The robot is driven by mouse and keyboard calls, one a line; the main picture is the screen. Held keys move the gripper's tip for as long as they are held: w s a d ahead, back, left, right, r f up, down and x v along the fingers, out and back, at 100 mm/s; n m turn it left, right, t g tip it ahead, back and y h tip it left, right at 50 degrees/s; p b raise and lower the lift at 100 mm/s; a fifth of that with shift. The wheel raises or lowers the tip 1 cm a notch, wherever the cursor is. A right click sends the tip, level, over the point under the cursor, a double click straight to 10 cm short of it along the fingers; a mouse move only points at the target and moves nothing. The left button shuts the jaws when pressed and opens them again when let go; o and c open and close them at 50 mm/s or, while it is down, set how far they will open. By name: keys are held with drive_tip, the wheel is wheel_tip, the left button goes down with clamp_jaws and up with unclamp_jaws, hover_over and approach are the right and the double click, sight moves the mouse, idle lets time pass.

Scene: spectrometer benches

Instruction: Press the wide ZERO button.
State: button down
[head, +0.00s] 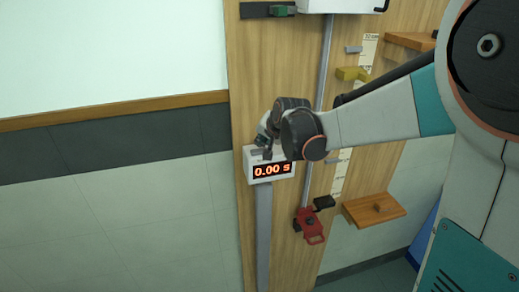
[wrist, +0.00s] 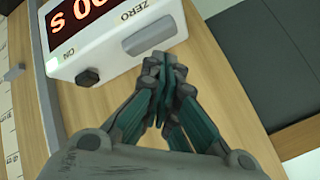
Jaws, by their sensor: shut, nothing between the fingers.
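The white timer box (head: 249,163) has a red digital display (head: 272,170) reading 0.00 s in the head view. In the wrist view the box (wrist: 112,62) appears turned around, with the wide grey ZERO button (wrist: 150,36) beside its ZERO label. A smaller round button (wrist: 88,77) sits by the ON label. My gripper (wrist: 165,62) is shut and empty, its fingertips right beside the wide button's edge. I cannot tell whether they touch it. In the head view my gripper (head: 263,150) is over the top of the box and hides the button.
The box stands on a grey post (head: 263,225) before a wooden panel (head: 238,70). The space left of the panel is clear.

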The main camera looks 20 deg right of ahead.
sight(262, 150)
drive_tip(key=shift+r, duration=0.1)
wheel_tip(262, 150, up, 6)
drive_tip(key=p, duration=0.3)
idle(0.5)
drive_tip(key=shift+f, duration=0.2)
